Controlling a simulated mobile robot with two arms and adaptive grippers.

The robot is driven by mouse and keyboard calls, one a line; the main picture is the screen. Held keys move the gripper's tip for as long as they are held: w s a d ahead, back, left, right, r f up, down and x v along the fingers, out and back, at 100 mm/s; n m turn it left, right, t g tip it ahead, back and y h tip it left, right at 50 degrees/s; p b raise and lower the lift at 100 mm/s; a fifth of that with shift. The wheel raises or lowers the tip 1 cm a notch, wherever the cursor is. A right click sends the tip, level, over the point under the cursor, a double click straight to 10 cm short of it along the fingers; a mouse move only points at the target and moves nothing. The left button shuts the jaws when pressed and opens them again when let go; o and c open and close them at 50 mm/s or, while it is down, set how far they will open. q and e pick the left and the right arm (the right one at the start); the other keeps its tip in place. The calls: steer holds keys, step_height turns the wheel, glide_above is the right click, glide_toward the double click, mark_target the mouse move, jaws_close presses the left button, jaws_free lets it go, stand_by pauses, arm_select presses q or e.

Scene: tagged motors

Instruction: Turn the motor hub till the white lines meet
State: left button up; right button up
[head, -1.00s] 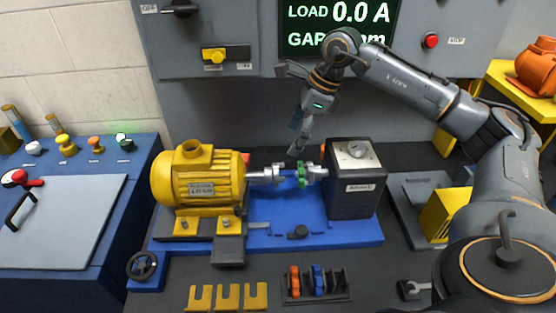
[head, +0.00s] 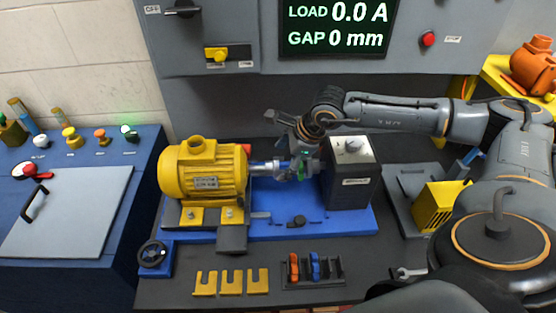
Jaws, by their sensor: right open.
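A yellow motor (head: 205,178) sits on the blue base at centre left. Its silver hub (head: 268,166) points right toward a dark grey block (head: 349,187). A small green coupling piece (head: 303,166) shows between the hub and the block. My right gripper (head: 295,155) is open at the coupling, its fingers reaching down from above and overlapping the hub area. I cannot tell whether it touches. The white lines are too small or hidden to make out. My left gripper is not in view.
A screen (head: 336,27) reads load 0.0 A and gap 0 mm. Yellow slotted shims (head: 231,282) and a rack (head: 313,276) with orange and blue pieces lie in front. A handwheel (head: 152,254) is at the base's left end. A blue console (head: 130,180) stands left.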

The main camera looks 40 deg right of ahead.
mark_target(278, 165)
steer(key=shift+p+x, duration=0.3)
steer(key=shift+x, duration=1.4)
steer(key=c, duration=1.1)
steer(key=shift+g+y, duration=0.3)
steer(key=shift+g, duration=0.2)
steer(key=shift+c, duration=0.2)
steer(key=o, duration=1.1)
steer(key=shift+d, duration=0.1)
steer(key=shift+o, duration=0.2)
steer(key=shift+r, duration=0.1)
